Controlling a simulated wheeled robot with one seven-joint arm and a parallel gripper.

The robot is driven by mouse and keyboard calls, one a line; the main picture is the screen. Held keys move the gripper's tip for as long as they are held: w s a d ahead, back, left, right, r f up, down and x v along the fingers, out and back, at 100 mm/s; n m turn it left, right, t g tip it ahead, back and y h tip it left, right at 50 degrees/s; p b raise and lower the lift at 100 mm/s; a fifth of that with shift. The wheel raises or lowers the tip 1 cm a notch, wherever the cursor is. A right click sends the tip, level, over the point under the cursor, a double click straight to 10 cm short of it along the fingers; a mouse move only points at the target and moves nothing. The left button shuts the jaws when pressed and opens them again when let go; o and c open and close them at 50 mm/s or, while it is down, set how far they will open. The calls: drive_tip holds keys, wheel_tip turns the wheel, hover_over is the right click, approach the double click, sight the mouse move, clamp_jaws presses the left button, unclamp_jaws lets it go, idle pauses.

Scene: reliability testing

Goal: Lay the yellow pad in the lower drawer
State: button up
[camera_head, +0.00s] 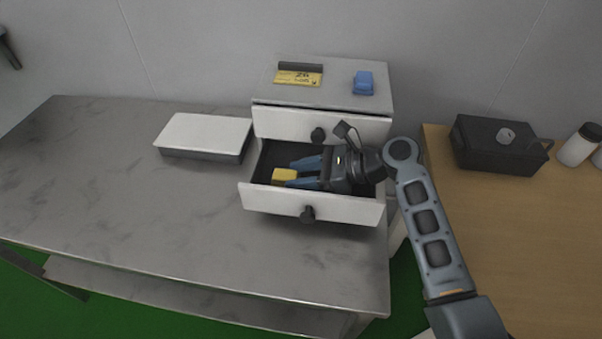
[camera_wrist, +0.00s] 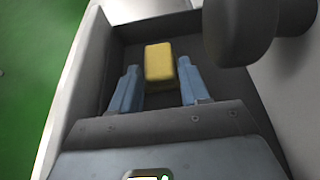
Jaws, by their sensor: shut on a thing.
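The yellow pad (camera_head: 284,175) is a small block inside the open lower drawer (camera_head: 340,209), in its left part. My gripper (camera_head: 293,172) reaches into the drawer from the right, its blue fingers at either side of the pad, shut on it. In the wrist view the pad (camera_wrist: 159,63) sits between the tips of my gripper (camera_wrist: 158,68), over the dark drawer floor (camera_wrist: 130,48). I cannot tell whether the pad touches the floor.
The upper drawer (camera_head: 285,122) above is shut or nearly so. On the cabinet top (camera_head: 335,92) lie a blue object (camera_head: 363,82) and a yellow label (camera_head: 298,78). A white-lidded box (camera_head: 205,132) stands left on the grey table (camera_head: 120,190). A black box (camera_head: 490,148) is right.

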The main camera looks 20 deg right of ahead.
drive_tip(key=o, duration=1)
drive_tip(key=shift+o, duration=0.2)
drive_tip(key=shift+r, duration=0.1)
drive_tip(key=v, duration=1.2)
drive_tip(key=shift+s, duration=0.1)
